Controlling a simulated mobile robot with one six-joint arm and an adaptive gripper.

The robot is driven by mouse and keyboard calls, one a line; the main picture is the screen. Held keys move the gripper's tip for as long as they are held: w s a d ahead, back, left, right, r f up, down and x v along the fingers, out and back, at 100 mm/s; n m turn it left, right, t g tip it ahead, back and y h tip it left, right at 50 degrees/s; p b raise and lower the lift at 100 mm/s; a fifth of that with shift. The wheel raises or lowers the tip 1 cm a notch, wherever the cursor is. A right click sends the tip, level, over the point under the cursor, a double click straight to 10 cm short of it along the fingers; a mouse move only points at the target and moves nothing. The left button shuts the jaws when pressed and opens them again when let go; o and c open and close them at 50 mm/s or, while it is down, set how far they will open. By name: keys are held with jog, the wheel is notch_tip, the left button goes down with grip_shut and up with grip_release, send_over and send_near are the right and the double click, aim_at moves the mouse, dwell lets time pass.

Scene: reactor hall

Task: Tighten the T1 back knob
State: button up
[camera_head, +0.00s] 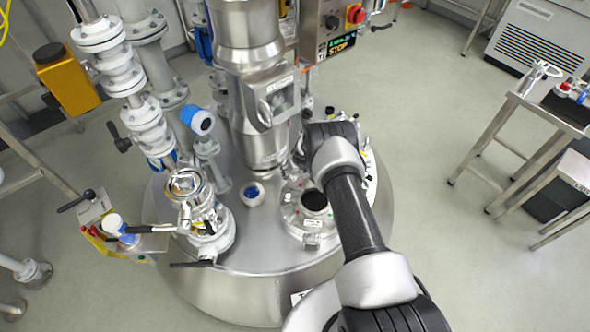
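The steel reactor vessel (262,305) stands in the middle of the camera_head view, with a domed lid. A round port (314,203) with a dark centre and small bolts or knobs around it sits on the lid, just left of my arm. Small fittings (356,118) show behind my wrist on the far right of the lid. I cannot tell which part is the T1 back knob; my arm covers part of this area. My arm reaches from the lower right up over the lid. My gripper is hidden behind my wrist.
A thick steel column (245,60) rises left of my wrist. Pipes and valves (145,120) crowd the left. A steel table (540,110) stands right, with free floor between.

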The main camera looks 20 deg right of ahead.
jog(key=v, duration=1.2)
